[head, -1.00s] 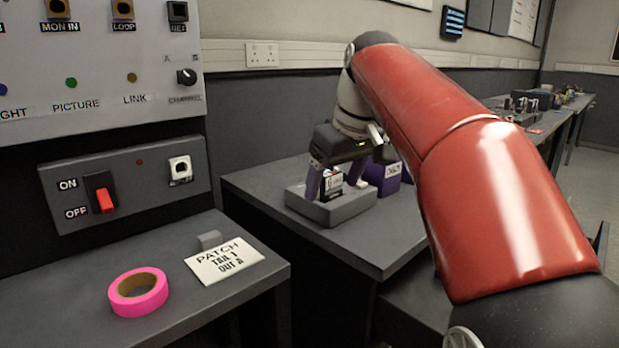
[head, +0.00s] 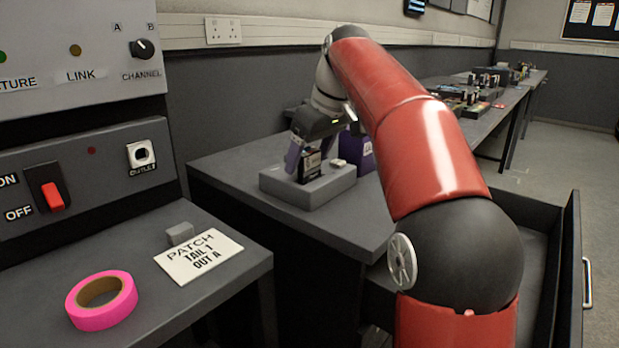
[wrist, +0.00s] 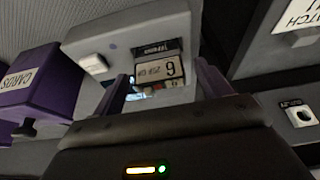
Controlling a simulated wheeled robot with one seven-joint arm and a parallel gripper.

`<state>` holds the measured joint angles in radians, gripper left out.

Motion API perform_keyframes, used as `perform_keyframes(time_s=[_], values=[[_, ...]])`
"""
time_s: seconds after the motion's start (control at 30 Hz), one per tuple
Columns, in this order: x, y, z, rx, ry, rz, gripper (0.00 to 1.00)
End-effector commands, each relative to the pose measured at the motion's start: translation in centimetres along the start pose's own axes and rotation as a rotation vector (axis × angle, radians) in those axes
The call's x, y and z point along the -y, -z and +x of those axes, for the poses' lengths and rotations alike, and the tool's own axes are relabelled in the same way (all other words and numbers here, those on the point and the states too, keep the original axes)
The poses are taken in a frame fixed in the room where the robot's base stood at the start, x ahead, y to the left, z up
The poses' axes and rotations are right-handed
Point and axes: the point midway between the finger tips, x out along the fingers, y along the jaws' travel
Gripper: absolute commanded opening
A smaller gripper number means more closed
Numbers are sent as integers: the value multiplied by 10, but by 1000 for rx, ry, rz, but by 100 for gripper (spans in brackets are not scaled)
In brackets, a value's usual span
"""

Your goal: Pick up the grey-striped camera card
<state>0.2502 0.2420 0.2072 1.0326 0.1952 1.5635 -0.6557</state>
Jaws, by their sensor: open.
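A dark card with a white label (head: 312,166) stands upright in a grey block (head: 322,192) on the bench. In the wrist view the label (wrist: 159,70) shows a "6" and other print upside down. I cannot make out a grey stripe on it. My gripper (head: 309,158) is at the block, its purple fingers on either side of the card. In the wrist view the open gripper (wrist: 162,76) has a gap between each finger and the card. The lower part of the card is hidden in the block or behind a finger.
A purple box marked CARDS (wrist: 40,84) stands beside the block. A small pale piece (head: 339,163) is on the block's right. An open drawer (head: 574,270) juts out at right. Pink tape (head: 102,299) and a PATCH label card (head: 199,256) lie on the left bench.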

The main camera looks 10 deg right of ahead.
Motion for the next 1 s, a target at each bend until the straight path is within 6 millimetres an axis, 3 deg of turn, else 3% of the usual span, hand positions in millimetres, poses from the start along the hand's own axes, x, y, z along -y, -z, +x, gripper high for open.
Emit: perform_keyframes(time_s=[0.23,0.6,1.0], values=[[0,0,2,0,0,0,76],[0,0,1,0,0,0,28],[0,5,-9,-1,-1,-1,27]])
